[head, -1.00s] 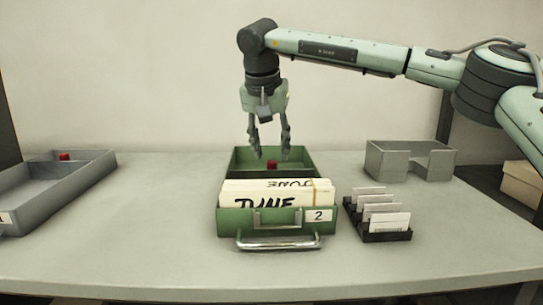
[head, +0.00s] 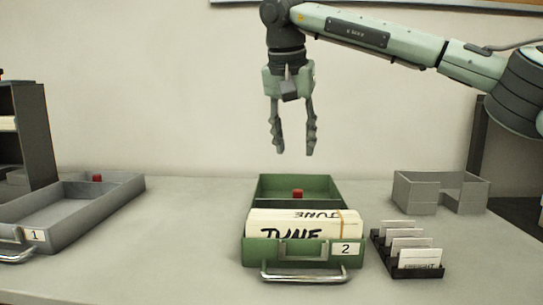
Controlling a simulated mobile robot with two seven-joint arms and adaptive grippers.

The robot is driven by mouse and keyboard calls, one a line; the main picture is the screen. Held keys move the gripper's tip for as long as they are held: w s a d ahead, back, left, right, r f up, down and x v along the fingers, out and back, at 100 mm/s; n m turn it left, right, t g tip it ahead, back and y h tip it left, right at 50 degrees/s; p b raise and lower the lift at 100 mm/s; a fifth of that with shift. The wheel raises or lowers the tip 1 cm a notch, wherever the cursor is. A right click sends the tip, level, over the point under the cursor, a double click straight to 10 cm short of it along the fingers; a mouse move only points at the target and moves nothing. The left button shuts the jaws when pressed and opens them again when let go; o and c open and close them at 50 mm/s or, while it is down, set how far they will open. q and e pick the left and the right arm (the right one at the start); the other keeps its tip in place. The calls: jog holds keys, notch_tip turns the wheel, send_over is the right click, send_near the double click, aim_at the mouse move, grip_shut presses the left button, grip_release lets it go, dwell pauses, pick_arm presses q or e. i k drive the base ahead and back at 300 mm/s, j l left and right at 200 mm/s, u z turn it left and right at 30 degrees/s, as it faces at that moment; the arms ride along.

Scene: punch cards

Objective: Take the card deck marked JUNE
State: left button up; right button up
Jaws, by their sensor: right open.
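The card deck marked JUNE (head: 303,228) stands in the front part of the green drawer tray (head: 258,253) labelled 2. Its white front card carries the hand-lettered word, its lower part hidden by the tray front, and a tan band runs around its right side. The lettering shows again on its top edges. My right gripper (head: 293,150) is open and empty, fingers pointing down, in the air above the back of the green tray, apart from the deck. My left gripper is out of view.
A red knob (head: 297,194) sits inside the green tray behind the deck. A grey tray (head: 78,222) labelled 1 lies at left. A black card rack (head: 418,269) and an empty grey holder (head: 407,191) stand at right. The table between the trays is clear.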

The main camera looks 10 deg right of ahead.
aim_at(260, 223)
jog(key=k, duration=1)
